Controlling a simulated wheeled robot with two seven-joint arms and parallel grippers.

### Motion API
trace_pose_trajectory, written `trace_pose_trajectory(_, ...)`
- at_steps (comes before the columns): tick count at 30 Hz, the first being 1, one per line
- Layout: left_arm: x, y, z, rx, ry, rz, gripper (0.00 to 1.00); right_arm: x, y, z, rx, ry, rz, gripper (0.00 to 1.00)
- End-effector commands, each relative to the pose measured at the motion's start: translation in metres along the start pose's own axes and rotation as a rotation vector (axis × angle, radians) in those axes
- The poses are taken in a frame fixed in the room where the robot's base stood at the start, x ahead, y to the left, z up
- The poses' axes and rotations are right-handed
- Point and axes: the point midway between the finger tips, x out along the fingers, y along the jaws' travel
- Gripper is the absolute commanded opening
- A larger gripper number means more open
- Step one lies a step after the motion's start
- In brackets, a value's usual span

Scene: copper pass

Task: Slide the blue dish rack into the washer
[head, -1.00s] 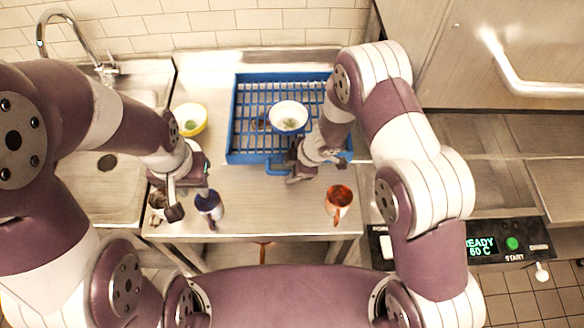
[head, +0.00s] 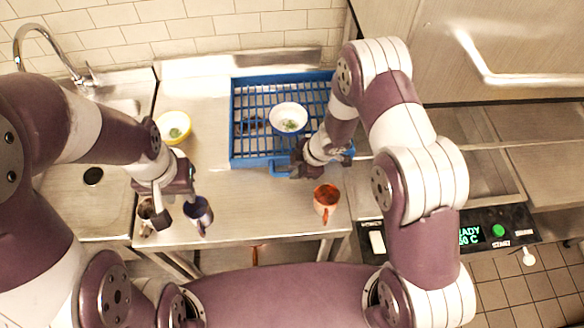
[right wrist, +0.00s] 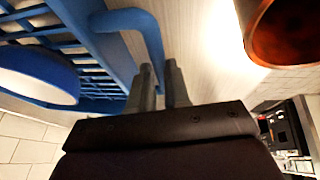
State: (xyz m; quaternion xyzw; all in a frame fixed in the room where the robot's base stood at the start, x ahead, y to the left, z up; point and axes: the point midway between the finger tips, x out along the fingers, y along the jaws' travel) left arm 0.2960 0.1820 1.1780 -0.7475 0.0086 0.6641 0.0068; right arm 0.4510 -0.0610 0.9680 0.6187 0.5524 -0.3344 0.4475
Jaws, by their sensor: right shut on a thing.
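The blue dish rack (head: 235,120) lies flat on the steel counter, with a white bowl (head: 288,117) holding green scraps inside it. My right gripper (head: 298,170) is at the rack's front side, shut on its blue handle (head: 278,170). The handle also runs to the closed fingers (right wrist: 160,85) in the right wrist view. The washer (head: 470,150) is at the right, with steel surfaces level with the counter and a panel with a green button. My left gripper (head: 177,207) is open and empty above the counter's front left, between two mugs. My right arm hides the rack's right end.
A yellow-rimmed bowl (head: 174,128) stands left of the rack. A dark blue mug (head: 199,214) and a greyish mug (head: 146,214) stand near my left gripper. An orange mug (head: 326,199) stands close in front of the rack. The sink (head: 95,205) is at the left.

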Motion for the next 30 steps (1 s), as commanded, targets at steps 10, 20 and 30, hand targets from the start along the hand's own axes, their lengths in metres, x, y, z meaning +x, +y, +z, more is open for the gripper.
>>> trace_pose_trajectory(10, 0.000, 0.000, 0.000, 0.000, 0.000, 0.000, 0.32, 0.000, 0.000, -0.001, 0.000, 0.002, 0.000, 0.42)
trace_pose_trajectory(20, 0.003, 0.000, 0.000, 0.000, 0.000, 0.000, 0.32, 0.004, 0.000, -0.008, -0.001, 0.002, -0.001, 0.42)
trace_pose_trajectory(30, 0.002, 0.000, 0.000, 0.000, 0.000, 0.000, 0.32, -0.028, 0.003, -0.046, 0.001, 0.003, 0.004, 0.42)
